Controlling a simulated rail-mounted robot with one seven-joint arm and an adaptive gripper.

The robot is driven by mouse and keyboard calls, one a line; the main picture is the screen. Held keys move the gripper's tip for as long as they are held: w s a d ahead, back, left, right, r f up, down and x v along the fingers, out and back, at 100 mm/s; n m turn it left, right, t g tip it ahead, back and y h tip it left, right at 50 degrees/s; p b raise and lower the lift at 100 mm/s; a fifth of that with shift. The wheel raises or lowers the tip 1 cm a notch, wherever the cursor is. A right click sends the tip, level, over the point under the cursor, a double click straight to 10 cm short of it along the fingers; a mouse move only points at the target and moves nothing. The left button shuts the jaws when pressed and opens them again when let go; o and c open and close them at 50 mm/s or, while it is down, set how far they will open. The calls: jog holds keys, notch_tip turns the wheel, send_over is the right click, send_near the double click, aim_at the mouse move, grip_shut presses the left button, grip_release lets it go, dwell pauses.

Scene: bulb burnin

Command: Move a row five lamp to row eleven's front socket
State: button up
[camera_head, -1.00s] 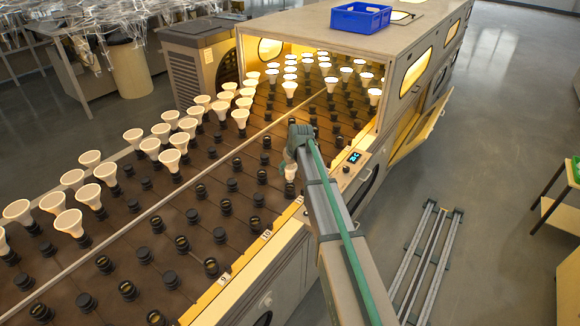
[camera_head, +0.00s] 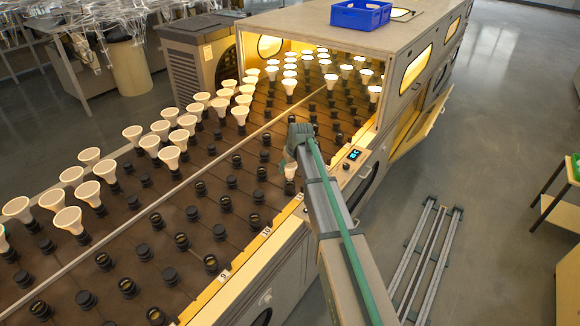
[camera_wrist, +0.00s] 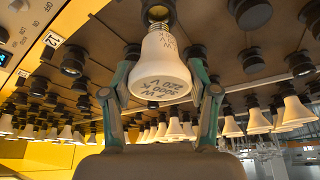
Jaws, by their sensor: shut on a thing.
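My gripper (camera_wrist: 160,92) is shut on a white reflector lamp (camera_wrist: 160,68), with a finger on each side of it. The lamp's narrow end meets a black socket (camera_wrist: 157,12) with a brass-coloured ring; I cannot tell whether it is fully seated. The row 11 label is not readable.
Many white lamps (camera_head: 170,157) stand in the back rows of the deck, with empty black sockets (camera_head: 182,240) towards the front. Lit lamps (camera_head: 346,70) stand under the hood. A control display (camera_head: 353,154) is right of my gripper. A blue crate (camera_head: 360,16) sits on top.

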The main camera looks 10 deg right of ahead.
aim_at(290, 173)
jog(key=shift+f+b, duration=0.8)
jog(key=shift+f, duration=0.95)
jog(key=o, duration=1.2)
jog(key=shift+o, duration=0.2)
jog(key=shift+r, duration=0.15)
jog(key=v, duration=1.1)
jog(key=shift+s+r, duration=0.2)
jog(key=shift+r, duration=0.2)
